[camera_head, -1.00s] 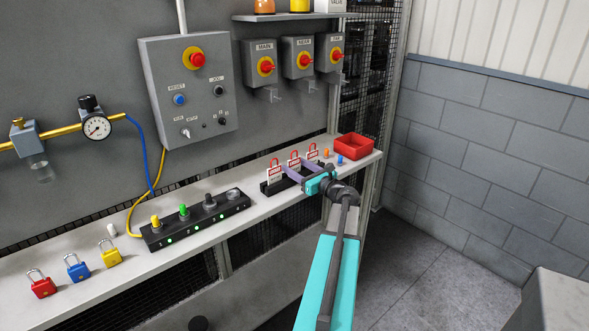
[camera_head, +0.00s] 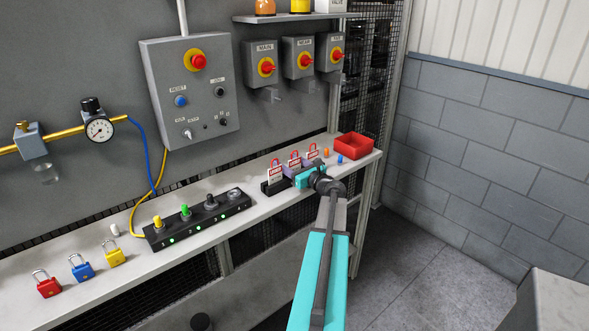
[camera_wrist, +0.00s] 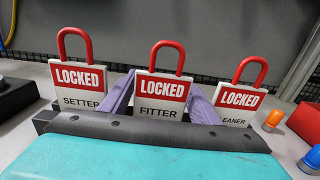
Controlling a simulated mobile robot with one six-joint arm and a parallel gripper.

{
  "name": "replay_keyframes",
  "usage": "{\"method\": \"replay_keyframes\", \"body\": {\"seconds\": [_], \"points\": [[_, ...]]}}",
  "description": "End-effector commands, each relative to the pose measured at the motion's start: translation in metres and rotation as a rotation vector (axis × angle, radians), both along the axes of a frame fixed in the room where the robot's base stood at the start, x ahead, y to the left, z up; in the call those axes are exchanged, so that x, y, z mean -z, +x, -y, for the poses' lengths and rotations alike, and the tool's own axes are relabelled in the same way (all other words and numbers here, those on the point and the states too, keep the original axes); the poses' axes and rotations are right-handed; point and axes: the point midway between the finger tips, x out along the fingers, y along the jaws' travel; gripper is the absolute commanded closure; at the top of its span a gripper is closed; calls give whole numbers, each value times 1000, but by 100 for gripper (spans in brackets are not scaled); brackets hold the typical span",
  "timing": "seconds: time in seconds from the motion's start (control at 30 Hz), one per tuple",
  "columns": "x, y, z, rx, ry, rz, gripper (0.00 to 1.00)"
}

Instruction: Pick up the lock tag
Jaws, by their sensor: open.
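Three red-and-white lock tags with red shackles stand upright in a black rack (camera_head: 270,188) on the bench. In the wrist view they read SETTER (camera_wrist: 80,86) at left, FITTER (camera_wrist: 161,95) in the middle and CLEANER, partly hidden, at right (camera_wrist: 238,104). In the head view the tags show at left (camera_head: 275,174), middle (camera_head: 295,164) and right (camera_head: 313,155). My gripper (camera_wrist: 160,97) is open, with its two purple fingers on either side of the FITTER tag. I cannot tell whether the fingers touch it. The lower edges of the tags are hidden behind my gripper body.
A red bin (camera_head: 354,147) stands at the bench's right end, with small orange (camera_head: 326,153) and blue (camera_head: 340,159) pieces near it. A black button strip (camera_head: 197,220) lies to the left. Red, blue and yellow padlocks (camera_head: 82,268) lie farther left. A grey wall rises behind.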

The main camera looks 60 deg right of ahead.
Motion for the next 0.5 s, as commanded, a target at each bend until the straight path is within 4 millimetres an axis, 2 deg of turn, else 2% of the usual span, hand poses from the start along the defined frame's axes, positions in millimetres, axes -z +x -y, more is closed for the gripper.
{"method": "replay_keyframes", "body": {"seconds": [0.13, 0.3, 0.5], "points": [[0, 0, 0, 0, 0, 0, 45], [0, 0, 0, 1, 0, 0, 74], [0, -1, 0, 1, 0, 0, 75]]}}
